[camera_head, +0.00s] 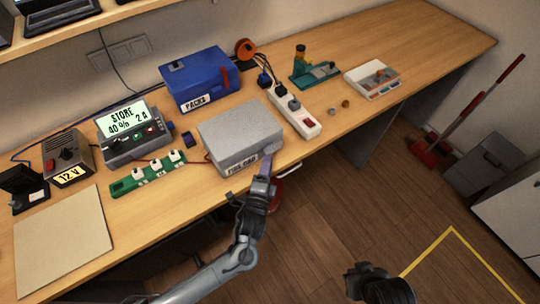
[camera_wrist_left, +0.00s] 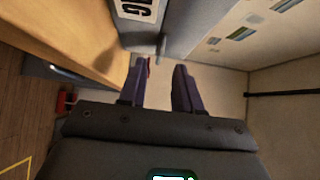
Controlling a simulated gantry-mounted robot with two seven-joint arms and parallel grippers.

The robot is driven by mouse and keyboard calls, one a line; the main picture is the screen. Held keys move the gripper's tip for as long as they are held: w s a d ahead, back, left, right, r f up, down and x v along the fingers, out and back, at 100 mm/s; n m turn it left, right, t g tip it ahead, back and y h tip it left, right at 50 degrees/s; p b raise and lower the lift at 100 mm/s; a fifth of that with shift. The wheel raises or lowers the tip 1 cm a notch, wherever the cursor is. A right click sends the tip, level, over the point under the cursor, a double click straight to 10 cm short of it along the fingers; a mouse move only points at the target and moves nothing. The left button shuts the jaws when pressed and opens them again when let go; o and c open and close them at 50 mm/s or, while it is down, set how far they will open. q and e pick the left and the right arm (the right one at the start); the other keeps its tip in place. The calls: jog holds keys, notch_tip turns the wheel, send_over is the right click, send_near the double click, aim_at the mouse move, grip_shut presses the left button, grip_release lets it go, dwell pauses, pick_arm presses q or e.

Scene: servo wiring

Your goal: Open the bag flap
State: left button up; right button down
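The bag is a grey box (camera_head: 240,130) near the table's front edge, with a white label on its front that seems to read "FIRE BAG". In the left wrist view its grey front and part of the label show at the top (camera_wrist_left: 180,30), with a small grey tab (camera_wrist_left: 162,45) sticking out. The flap looks closed. My left gripper (camera_head: 264,168) is just in front of the bag's front right part. Its two dark fingers are apart (camera_wrist_left: 160,72), with the tab just beyond their tips and nothing between them. My right gripper (camera_head: 380,284) is low over the floor; its fingers are unclear.
A blue box labelled "PACKS" (camera_head: 200,80) stands behind the bag. A white power strip (camera_head: 294,108) lies to its right, and a green strip (camera_head: 147,173) and a charger (camera_head: 132,134) to its left. A white tray (camera_head: 372,80) stands farther right. The right table end is clear.

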pick_arm(q)
jog(key=shift+w+d+b, duration=0.15)
jog(key=shift+w+d, duration=0.1)
jog(key=shift+w, duration=0.85)
jog(key=shift+w+d+b, duration=0.15)
jog(key=shift+w+d, duration=0.1)
jog(key=shift+w, duration=0.85)
jog(key=shift+c, duration=0.2)
grip_shut()
